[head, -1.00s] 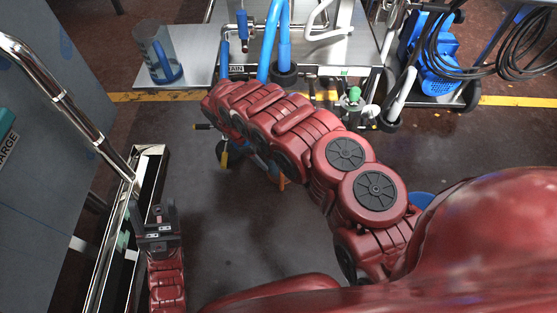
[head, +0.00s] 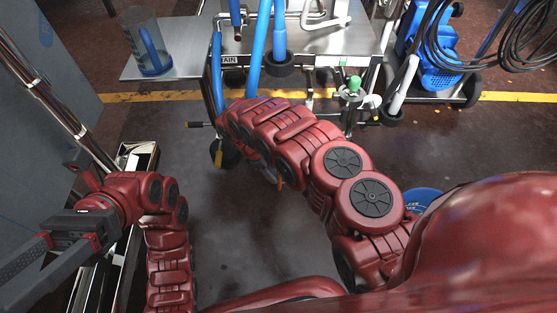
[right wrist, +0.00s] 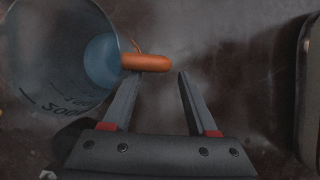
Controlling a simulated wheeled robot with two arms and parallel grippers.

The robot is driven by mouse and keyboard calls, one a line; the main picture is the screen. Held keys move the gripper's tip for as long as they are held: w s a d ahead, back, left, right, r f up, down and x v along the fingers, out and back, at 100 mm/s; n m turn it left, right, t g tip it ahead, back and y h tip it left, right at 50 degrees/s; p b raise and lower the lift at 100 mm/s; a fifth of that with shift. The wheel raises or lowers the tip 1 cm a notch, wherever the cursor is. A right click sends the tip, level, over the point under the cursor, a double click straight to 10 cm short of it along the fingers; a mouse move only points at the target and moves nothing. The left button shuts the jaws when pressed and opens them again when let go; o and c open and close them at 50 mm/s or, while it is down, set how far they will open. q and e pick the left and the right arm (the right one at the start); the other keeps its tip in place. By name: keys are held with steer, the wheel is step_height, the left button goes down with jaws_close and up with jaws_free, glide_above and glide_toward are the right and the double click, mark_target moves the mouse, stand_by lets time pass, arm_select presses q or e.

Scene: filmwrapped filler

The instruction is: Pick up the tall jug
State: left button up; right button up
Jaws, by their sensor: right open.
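A tall clear grey jug (head: 136,40) with a blue handle and base stands upright on the metal table in the head view. The right wrist view shows a clear graduated jug (right wrist: 50,65) with a blue base and orange handle (right wrist: 146,62); I cannot tell whether it is the same jug. My right gripper (right wrist: 160,73) is open, its fingertips close to that handle; contact is unclear. The right arm hides this gripper in the head view. My left gripper (head: 28,285) is open and empty at the lower left, pointing left, far from the table jug.
The metal table (head: 190,62) carries blue tubes (head: 280,35) and white pipes. A blue wheeled machine (head: 440,65) with black cables stands at the right. A grey panel (head: 40,150) and chrome rail (head: 40,90) border the left. The middle floor is clear.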

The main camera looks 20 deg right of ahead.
mark_target(279, 180)
steer(key=b+x, duration=0.3)
steer(key=shift+s+d+f, duration=0.1)
steer(key=shift+s+f, duration=0.05)
steer(key=shift+f, duration=0.2)
steer(key=shift+b+x, duration=0.95)
steer(key=shift+x, duration=0.15)
steer(key=shift+f, duration=0.1)
arm_select(q)
steer(key=s+a+f+m+t+y, duration=0.1)
steer(key=s+a+f+m+t, duration=0.2)
steer(key=s+a+f+t, duration=0.4)
steer(key=shift+s+a+f+t, duration=0.3)
steer(key=shift+a+t, duration=0.15)
steer(key=shift+t, duration=0.35)
arm_select(e)
jaws_close()
